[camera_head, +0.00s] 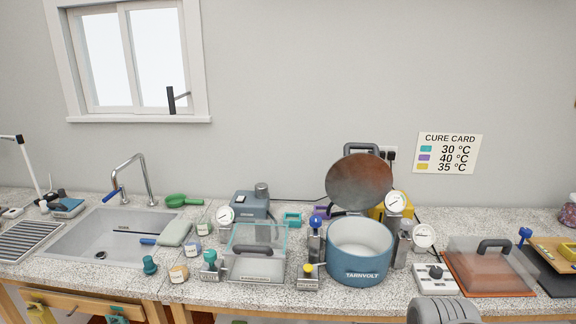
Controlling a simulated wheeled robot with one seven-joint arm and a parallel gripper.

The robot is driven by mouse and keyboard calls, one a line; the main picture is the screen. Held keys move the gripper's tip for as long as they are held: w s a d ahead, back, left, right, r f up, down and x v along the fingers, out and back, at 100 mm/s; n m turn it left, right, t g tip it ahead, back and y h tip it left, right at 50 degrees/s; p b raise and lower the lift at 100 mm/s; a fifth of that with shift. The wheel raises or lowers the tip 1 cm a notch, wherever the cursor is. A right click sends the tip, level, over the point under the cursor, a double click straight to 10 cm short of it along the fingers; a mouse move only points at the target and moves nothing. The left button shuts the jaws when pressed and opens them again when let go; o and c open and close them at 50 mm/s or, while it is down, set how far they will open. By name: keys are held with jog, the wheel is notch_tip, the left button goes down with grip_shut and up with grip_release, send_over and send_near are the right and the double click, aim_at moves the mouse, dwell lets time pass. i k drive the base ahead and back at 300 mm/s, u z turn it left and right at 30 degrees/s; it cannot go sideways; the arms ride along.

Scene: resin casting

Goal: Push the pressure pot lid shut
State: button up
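The pressure pot (360,272) is a blue round pot with "TARNVOLT" on its front, standing on the counter right of centre. Its mouth is open and its pale inside shows. The pressure pot lid (360,184) is a brownish disc raised at the back of the pot, tilted up with its face toward me. A dark handle (361,148) shows above the lid's top edge. A grey rounded part of my arm shows at the bottom edge, right of the pot. My gripper's fingers are not in view.
Gauges (424,236) and valve fittings crowd both sides of the pot. A clear box (257,266) stands to its left. A control box (434,279) and a covered hot plate (489,270) stand to its right. The sink (82,238) is far left.

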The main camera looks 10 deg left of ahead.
aim_at(355, 182)
jog(key=u, duration=0.1)
jog(key=i, duration=0.95)
